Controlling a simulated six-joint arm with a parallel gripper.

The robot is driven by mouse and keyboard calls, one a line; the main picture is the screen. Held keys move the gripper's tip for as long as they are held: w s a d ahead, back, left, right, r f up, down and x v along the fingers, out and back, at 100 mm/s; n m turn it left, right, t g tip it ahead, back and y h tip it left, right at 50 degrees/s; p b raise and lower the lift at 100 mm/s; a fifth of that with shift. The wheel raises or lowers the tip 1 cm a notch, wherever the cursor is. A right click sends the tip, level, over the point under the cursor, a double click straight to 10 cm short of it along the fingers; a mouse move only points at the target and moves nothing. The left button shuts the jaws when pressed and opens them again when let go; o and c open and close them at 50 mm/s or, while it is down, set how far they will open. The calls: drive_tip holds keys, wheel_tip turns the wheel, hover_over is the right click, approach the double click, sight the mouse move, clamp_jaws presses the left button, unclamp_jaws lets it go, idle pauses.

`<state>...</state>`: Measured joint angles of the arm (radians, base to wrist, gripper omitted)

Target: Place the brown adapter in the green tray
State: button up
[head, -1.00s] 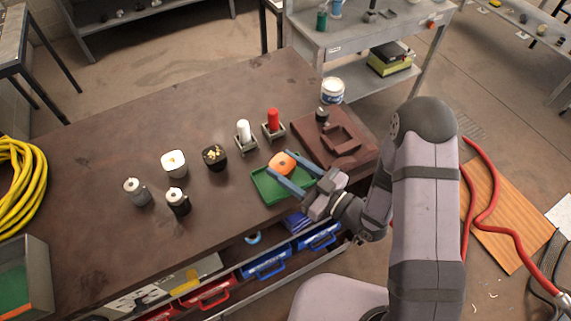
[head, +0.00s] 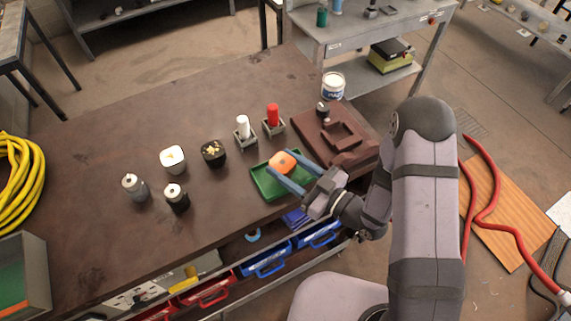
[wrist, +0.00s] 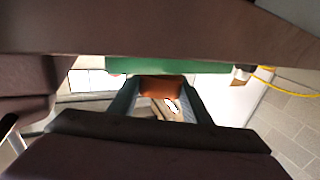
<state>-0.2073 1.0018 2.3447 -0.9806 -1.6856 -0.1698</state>
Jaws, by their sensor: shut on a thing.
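The adapter (head: 282,162) looks orange-brown, with a lighter patch on top. My gripper (head: 283,163) is shut on it, with a blue finger on either side. In the head view the adapter shows over the far part of the shallow green tray (head: 268,191). In the wrist view the adapter (wrist: 160,86) is between the fingers, right against the edge-on green tray (wrist: 185,66) in the picture. I cannot tell whether it touches the tray floor. The fingers hide part of the tray's right side.
A brown block with a square recess (head: 350,148) stands right of the tray. Red (head: 272,115) and white (head: 243,127) cylinders stand in holders behind it. A black cup (head: 213,153), white cup (head: 173,158) and two small canisters are to the left. The table's front edge is close to the tray.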

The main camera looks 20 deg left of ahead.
sight(292, 171)
drive_tip(key=shift+f+b, duration=0.3)
drive_tip(key=shift+f, duration=0.05)
drive_tip(key=o, duration=1.5)
drive_tip(key=shift+b+v, duration=1.15)
drive_tip(key=shift+v, duration=2.55)
